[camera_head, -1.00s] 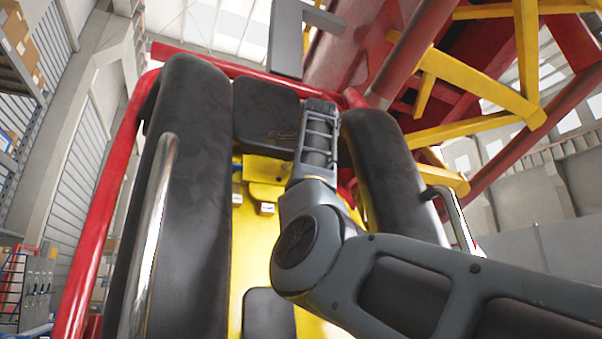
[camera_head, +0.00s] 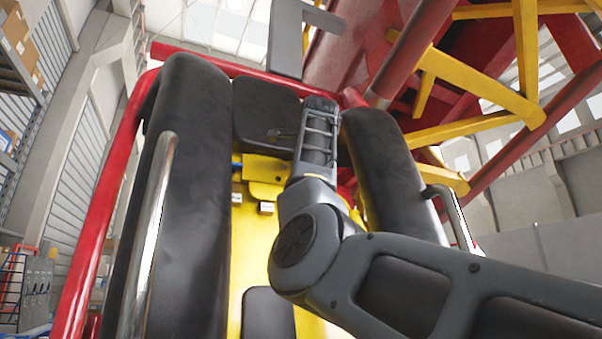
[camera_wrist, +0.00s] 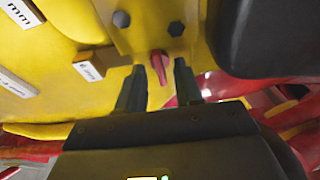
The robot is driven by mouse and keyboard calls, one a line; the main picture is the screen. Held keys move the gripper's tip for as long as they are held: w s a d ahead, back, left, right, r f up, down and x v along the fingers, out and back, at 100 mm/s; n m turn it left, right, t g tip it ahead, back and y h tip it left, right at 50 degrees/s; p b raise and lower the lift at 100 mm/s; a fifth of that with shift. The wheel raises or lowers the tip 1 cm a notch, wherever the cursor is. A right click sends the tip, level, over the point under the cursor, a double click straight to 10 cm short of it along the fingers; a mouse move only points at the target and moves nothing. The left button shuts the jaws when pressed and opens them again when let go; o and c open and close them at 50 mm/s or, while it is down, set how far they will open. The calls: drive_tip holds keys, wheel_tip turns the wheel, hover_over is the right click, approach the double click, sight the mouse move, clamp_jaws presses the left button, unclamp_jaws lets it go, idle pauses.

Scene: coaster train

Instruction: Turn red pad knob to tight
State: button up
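The red pad knob (camera_wrist: 160,64) shows in the wrist view as a small red lever below a yellow bracket (camera_wrist: 150,25) with dark bolt heads. My gripper (camera_wrist: 159,68) is open, with one dark finger on each side of the knob. The knob sits between the fingertips, and a gap shows on both sides. Its full depth between the fingers is hard to judge. In the head view my arm hides the knob and most of my gripper.
White label blocks (camera_wrist: 90,70) are on the yellow panel at left in the wrist view. A black pad (camera_wrist: 265,35) is close at right. In the head view, black side pads (camera_head: 185,190) and a headrest (camera_head: 268,112) surround my arm, with metal handles (camera_head: 150,230) outside.

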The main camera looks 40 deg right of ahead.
drive_tip(key=b+v, duration=0.2)
drive_tip(key=v, duration=0.5)
drive_tip(key=shift+s+a, duration=0.15)
drive_tip(key=shift+s, duration=0.05)
idle(0.3)
